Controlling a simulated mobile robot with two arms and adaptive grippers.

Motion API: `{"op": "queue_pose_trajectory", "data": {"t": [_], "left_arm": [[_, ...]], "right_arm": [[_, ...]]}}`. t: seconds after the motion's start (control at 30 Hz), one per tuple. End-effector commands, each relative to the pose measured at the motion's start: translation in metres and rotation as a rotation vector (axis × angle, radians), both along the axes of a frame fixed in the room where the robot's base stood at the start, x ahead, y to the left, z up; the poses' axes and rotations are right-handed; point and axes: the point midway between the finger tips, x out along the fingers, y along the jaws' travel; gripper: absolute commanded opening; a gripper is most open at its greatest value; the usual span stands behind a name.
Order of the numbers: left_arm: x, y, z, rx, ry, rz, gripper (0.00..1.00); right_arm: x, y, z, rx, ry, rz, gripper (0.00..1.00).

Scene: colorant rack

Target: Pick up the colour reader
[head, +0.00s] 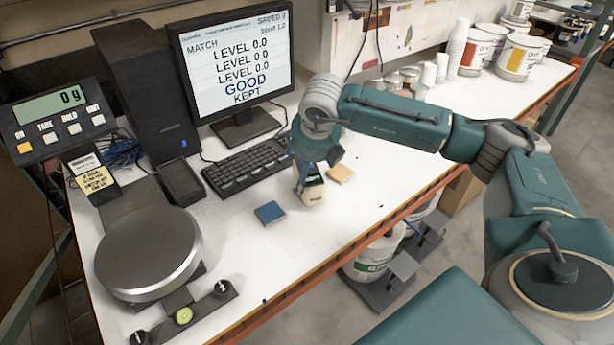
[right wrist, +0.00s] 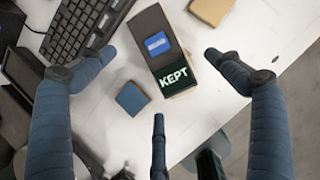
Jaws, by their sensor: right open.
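The colour reader (right wrist: 160,48) lies on the white bench between the fingers of my right gripper (right wrist: 160,54), as seen in the right wrist view. It is a dark block with a blue button and a screen reading KEPT. The right gripper is open, with one finger at each side of the reader and a third below it. No finger visibly touches it. In the head view the reader (head: 312,192) is partly hidden by my right gripper (head: 306,168), which is above it. My left gripper is not in view.
A blue tile (head: 270,213) and a tan tile (head: 340,173) lie close to the reader. Behind are a keyboard (head: 245,165) and monitor (head: 235,65). A round scale (head: 148,250) stands at left. The bench front (head: 300,265) is mostly clear.

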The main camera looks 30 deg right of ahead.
Motion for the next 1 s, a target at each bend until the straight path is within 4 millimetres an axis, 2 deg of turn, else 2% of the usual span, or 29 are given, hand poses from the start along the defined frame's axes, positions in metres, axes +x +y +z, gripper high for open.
{"op": "queue_pose_trajectory", "data": {"t": [0.1, 0.27, 0.37, 0.5, 0.67, 0.9, 0.93, 1.0], "left_arm": [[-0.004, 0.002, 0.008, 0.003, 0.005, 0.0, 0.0], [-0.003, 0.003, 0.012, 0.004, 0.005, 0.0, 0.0], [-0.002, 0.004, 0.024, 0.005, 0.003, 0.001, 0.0], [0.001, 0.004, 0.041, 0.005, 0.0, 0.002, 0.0], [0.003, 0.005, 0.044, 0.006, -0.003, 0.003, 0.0], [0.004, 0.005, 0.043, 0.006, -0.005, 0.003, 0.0], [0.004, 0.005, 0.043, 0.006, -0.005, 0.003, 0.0], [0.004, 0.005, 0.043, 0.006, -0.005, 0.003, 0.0]], "right_arm": [[0.006, -0.002, -0.014, 0.001, 0.003, 0.0, 0.91], [0.012, -0.003, -0.024, 0.002, -0.001, 0.003, 0.91], [0.017, -0.005, -0.031, 0.003, 0.002, 0.001, 0.91], [0.028, -0.009, -0.05, 0.002, 0.002, 0.002, 0.91], [0.033, -0.011, -0.068, 0.002, 0.0, 0.003, 0.91], [0.034, -0.011, -0.071, 0.003, -0.002, 0.004, 0.91], [0.034, -0.011, -0.071, 0.004, -0.001, 0.004, 0.87], [0.034, -0.011, -0.071, 0.004, -0.001, 0.004, 0.73]]}}
